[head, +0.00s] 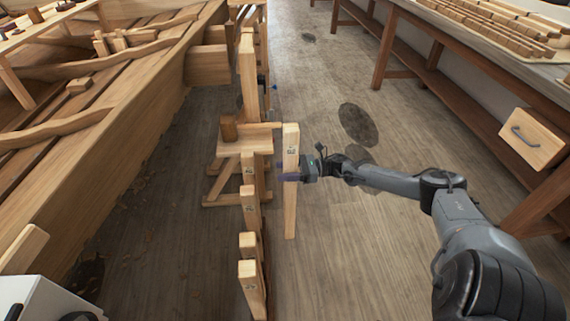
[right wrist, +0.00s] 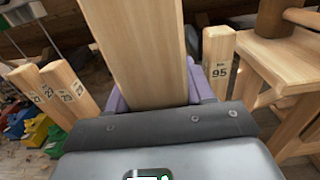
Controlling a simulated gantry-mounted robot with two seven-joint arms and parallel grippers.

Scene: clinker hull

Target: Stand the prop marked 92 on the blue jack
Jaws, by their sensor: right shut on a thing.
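My right gripper (head: 291,176) is shut on a long pale wooden prop (head: 291,150). It holds the prop upright over the aisle floor, and the dark mark near its top is too small to read. In the right wrist view the held prop (right wrist: 140,50) stands between the purple fingers (right wrist: 152,97), with no number visible on that face. A small blue part (head: 274,87) shows beside the far post; I cannot tell if it belongs to the blue jack. Coloured pieces, some blue, lie at the lower left of the right wrist view. My left gripper is out of view.
A prop marked 95 (right wrist: 217,62) stands close right of the held one. Several other props (head: 250,207) stand in a row left of it. A wooden stool (head: 232,146) and the hull (head: 130,120) lie further left.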

